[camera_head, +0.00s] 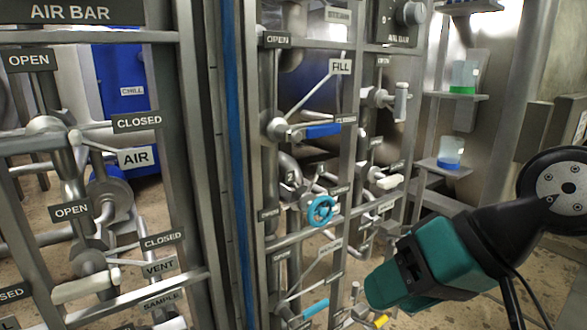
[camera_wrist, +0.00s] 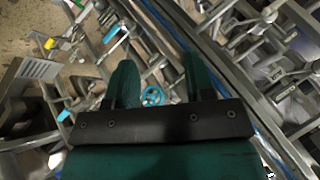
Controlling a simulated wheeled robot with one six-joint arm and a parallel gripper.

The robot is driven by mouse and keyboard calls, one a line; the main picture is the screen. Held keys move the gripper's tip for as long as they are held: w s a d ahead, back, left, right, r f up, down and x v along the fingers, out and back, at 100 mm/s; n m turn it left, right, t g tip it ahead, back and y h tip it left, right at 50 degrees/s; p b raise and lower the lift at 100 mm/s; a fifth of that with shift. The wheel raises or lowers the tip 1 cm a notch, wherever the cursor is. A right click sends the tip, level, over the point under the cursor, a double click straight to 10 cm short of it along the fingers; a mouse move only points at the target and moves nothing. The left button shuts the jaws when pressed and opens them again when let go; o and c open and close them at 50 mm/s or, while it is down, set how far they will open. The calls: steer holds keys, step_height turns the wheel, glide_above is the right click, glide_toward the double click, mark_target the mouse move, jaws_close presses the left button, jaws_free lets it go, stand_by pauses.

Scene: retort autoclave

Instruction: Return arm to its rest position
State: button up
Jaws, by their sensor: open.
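My arm comes in from the right side of the head view and ends in my green and black gripper (camera_head: 385,285). The gripper is in front of the valve panel, low and to the right of the blue handwheel (camera_head: 322,210). In the wrist view my gripper (camera_wrist: 158,75) has its two green fingers apart, with nothing held between them. The blue handwheel (camera_wrist: 152,95) shows in the gap between the fingers, beyond them. I cannot tell the exact distance from the fingers to the panel.
A steel valve frame (camera_head: 195,150) with several labelled levers fills the left and middle. A blue-handled lever (camera_head: 322,130) and white-handled lever (camera_head: 388,182) stick out. Shelves at the right hold a green-based container (camera_head: 464,77) and a blue-based one (camera_head: 450,152). Brown floor shows below.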

steer(key=s+d+n+g+h+p, duration=0.2)
steer(key=s+d+n+g+h, duration=0.15)
steer(key=s, duration=0.25)
step_height(320, 180, up, 32)
steer(key=p, duration=3.1)
steer(key=shift+a+f+p, duration=0.15)
steer(key=shift+f+p, duration=0.05)
steer(key=shift+p, duration=0.2)
steer(key=shift+n, duration=0.25)
